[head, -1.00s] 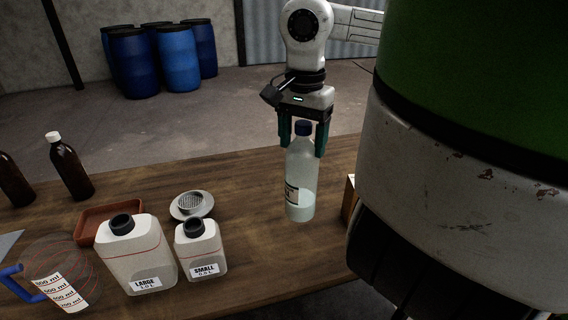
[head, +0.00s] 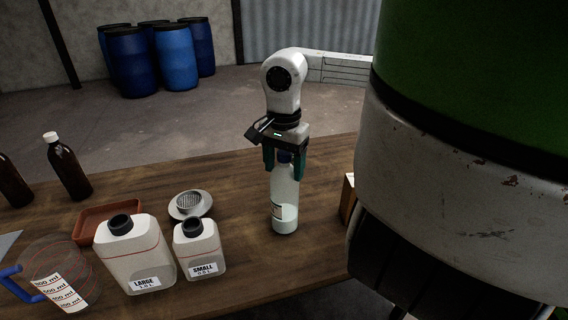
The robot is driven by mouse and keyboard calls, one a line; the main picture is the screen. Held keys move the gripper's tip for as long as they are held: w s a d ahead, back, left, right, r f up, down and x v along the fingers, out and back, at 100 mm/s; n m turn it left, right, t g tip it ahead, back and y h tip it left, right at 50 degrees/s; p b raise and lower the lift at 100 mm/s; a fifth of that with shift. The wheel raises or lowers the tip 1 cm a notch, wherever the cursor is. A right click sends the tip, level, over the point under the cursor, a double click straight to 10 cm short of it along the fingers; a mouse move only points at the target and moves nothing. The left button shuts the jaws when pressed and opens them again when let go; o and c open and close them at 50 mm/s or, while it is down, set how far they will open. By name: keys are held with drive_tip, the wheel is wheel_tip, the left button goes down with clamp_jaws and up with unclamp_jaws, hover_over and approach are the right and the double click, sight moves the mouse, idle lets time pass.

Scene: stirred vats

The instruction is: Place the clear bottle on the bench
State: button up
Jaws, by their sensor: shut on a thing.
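The clear bottle (head: 284,201) has a dark blue cap, a label and pale liquid in its lower part. It is upright over the wooden bench (head: 235,247), right of the small jug. My gripper (head: 284,170) points down and is shut on the bottle's upper part, with one green finger on each side. The bottle's base appears at or very near the bench top; I cannot tell whether it touches. The cap is partly hidden by the gripper.
A small jug (head: 200,255), a large jug (head: 140,262), a strainer (head: 190,204), a reddish tray (head: 92,222) and a clear measuring jug (head: 60,270) stand left. Brown bottles (head: 68,168) are farther left. A wooden box (head: 347,198) is close at right, beside a large green-and-white body (head: 470,170).

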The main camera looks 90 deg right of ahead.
drive_tip(key=o, duration=1.6)
wheel_tip(320, 180, up, 12)
drive_tip(key=shift+r, duration=0.1)
